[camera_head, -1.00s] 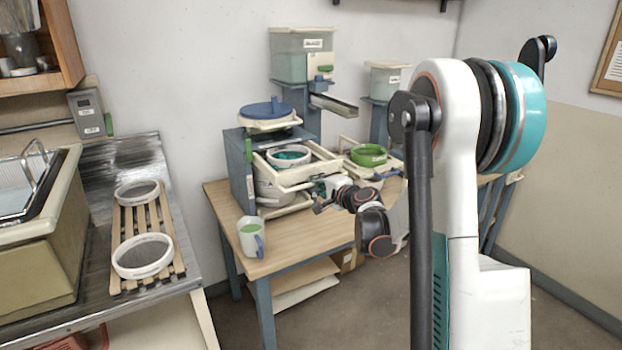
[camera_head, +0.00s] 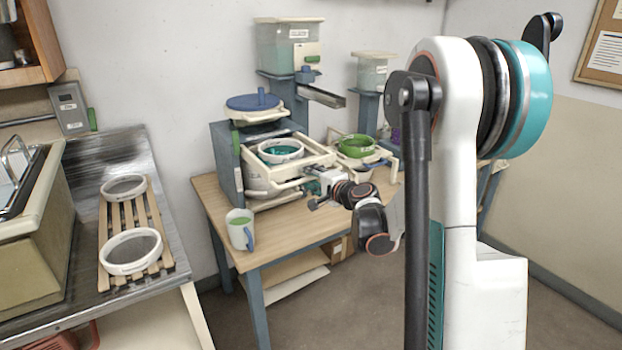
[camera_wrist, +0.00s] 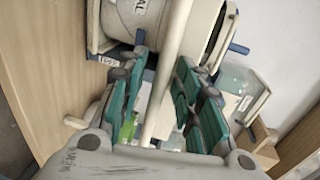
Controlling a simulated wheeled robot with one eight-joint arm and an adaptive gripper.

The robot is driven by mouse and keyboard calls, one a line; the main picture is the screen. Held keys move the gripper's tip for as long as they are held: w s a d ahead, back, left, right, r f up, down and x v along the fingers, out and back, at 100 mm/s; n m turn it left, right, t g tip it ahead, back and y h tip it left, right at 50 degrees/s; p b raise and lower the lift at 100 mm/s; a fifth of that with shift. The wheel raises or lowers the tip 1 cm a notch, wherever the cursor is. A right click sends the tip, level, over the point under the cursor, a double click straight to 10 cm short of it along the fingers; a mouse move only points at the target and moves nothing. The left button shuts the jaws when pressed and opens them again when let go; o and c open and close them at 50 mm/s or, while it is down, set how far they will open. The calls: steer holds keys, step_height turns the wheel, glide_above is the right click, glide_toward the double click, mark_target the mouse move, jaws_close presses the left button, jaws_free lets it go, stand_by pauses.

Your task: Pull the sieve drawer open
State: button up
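The sieve drawer (camera_head: 318,160) is a cream frame that stands partly out of the blue-grey cabinet (camera_head: 227,165) on the wooden table. A white-rimmed sieve with teal contents (camera_head: 281,151) sits in it. My gripper (camera_head: 318,198) is at the drawer's front, at its right side. In the wrist view, the cream handle bar (camera_wrist: 172,62) runs between the teal-padded fingers of my gripper (camera_wrist: 164,88). The fingers appear closed around the bar; the exact contact is partly hidden. A white bucket (camera_wrist: 140,15) shows beyond the fingers.
A mug with green contents (camera_head: 240,231) stands at the table's front left corner. A green bowl (camera_head: 357,146) stands right of the drawer. A blue lid (camera_head: 253,102) tops the cabinet. A slatted rack (camera_head: 150,228) with two sieves lies on the left counter. Floor in front is clear.

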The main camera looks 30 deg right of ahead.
steer(key=s+r, duration=0.2)
steer(key=s, duration=0.9)
steer(key=shift+s+d+r, duration=0.15)
steer(key=shift+s+d, duration=0.05)
steer(key=shift+s, duration=0.2)
